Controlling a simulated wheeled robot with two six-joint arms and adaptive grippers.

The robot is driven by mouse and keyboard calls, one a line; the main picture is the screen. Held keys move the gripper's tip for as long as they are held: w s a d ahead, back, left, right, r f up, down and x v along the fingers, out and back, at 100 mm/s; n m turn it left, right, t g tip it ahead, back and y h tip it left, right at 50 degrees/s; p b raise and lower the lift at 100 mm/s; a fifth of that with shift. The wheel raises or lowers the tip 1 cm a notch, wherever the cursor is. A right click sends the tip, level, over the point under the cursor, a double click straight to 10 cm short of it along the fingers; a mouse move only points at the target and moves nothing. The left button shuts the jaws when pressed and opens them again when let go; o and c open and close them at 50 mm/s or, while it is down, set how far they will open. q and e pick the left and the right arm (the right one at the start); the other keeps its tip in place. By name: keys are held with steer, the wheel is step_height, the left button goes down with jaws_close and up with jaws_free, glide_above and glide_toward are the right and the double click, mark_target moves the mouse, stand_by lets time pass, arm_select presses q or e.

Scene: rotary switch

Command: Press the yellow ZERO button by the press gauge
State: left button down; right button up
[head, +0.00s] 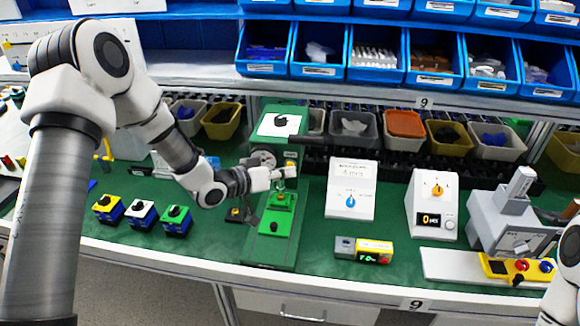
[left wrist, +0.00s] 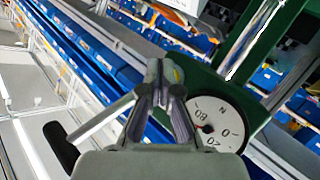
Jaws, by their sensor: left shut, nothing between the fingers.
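The green press (head: 272,245) stands on the green bench mat in the middle of the head view. Its round gauge (head: 264,157) is on its front. In the left wrist view the gauge (left wrist: 215,124) has a white dial, with a red needle near its centre. A small patch of yellow, likely the ZERO button (left wrist: 179,75), shows right behind my fingertips and is partly hidden by them. My left gripper (head: 290,173) is shut and empty, in front of the press column beside the gauge. Its fingertips also show in the left wrist view (left wrist: 165,68). I cannot tell whether they touch the yellow part.
A rod with a black handle (left wrist: 62,146) stands left of my gripper in the wrist view. A white box with a blue knob (head: 350,190) and another with an orange knob (head: 432,203) stand right. Small switch boxes (head: 141,213) stand left. Blue bins (head: 375,55) line the shelf above.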

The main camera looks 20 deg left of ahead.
arm_select(q)
steer(key=shift+w, duration=0.2)
stand_by(0.4)
steer(key=shift+s, duration=0.15)
steer(key=shift+s+d, duration=0.15)
steer(key=shift+s, duration=0.5)
steer(key=shift+s+d, duration=0.2)
steer(key=shift+s, duration=0.6)
steer(key=shift+s+d, duration=0.2)
steer(key=shift+s, duration=0.65)
steer(key=shift+s+d, duration=0.2)
steer(key=shift+s, duration=0.6)
